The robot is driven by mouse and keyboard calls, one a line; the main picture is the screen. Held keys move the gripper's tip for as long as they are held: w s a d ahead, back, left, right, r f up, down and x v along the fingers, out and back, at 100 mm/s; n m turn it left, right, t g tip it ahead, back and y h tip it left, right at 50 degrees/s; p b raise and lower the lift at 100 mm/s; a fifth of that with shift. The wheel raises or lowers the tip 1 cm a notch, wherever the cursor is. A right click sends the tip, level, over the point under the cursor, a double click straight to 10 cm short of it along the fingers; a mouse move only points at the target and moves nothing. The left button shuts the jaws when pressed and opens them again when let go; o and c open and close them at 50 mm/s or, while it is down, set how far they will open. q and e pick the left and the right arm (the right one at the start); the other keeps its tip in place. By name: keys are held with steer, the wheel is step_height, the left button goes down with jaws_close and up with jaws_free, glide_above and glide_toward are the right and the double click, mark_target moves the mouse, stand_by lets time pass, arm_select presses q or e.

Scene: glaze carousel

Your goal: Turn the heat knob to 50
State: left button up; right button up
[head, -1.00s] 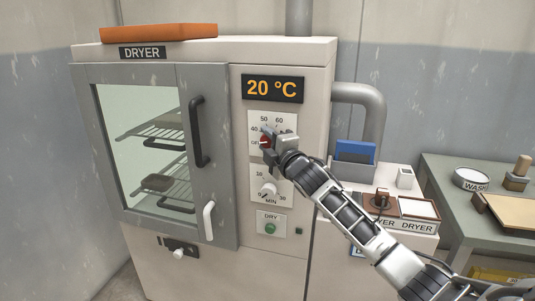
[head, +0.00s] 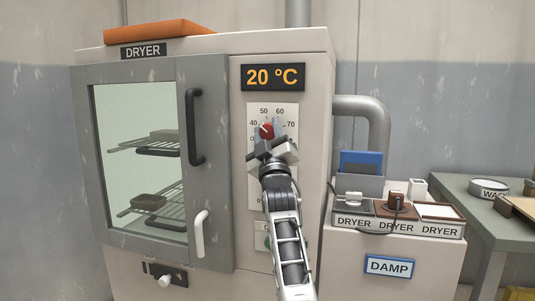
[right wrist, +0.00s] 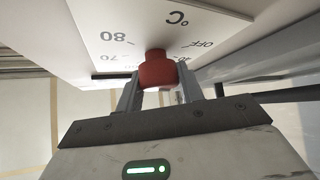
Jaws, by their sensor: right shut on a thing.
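The red heat knob (head: 267,130) sits on the white dial plate (head: 290,112) of the dryer, with scale marks such as 40, 50, 60 and 70 around it. A pale mark on the knob seems to point up and left, roughly between 40 and 50; it is too small to read exactly. The display (head: 273,77) above reads 20 °C. My right gripper (head: 269,145) is shut on the knob from below and in front. In the right wrist view, the red knob (right wrist: 158,70) sits between the two fingers. My left gripper is not in view.
The dryer door (head: 155,160) with its black handle (head: 194,127) is shut, left of the panel. My arm hides most of the lower timer dial. A side stand (head: 386,262) with labelled trays is at right; a grey table (head: 490,215) stands beyond it.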

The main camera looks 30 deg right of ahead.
steer(key=m+g+h+b, duration=0.1)
steer(key=m+h, duration=0.3)
steer(key=m, duration=0.1)
steer(key=shift+f+m+g+h+b, duration=0.2)
steer(key=shift+m+g+h+b, duration=0.1)
steer(key=shift+g+h+b, duration=0.1)
steer(key=m+g+h, duration=0.1)
steer(key=m+h, duration=0.1)
steer(key=shift+r+m, duration=0.1)
steer(key=shift+m, duration=0.2)
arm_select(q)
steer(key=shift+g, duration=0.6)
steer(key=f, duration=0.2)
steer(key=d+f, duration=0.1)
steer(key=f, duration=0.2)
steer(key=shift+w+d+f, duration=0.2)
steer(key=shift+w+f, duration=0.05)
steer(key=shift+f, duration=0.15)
arm_select(e)
steer(key=m+g+h, duration=0.2)
steer(key=shift+m, duration=0.4)
arm_select(q)
steer(key=shift+b, duration=0.3)
arm_select(e)
steer(key=shift+m+g+h, duration=0.4)
steer(key=shift+m, duration=0.1)
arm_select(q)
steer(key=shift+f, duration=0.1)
arm_select(e)
steer(key=o, duration=1)
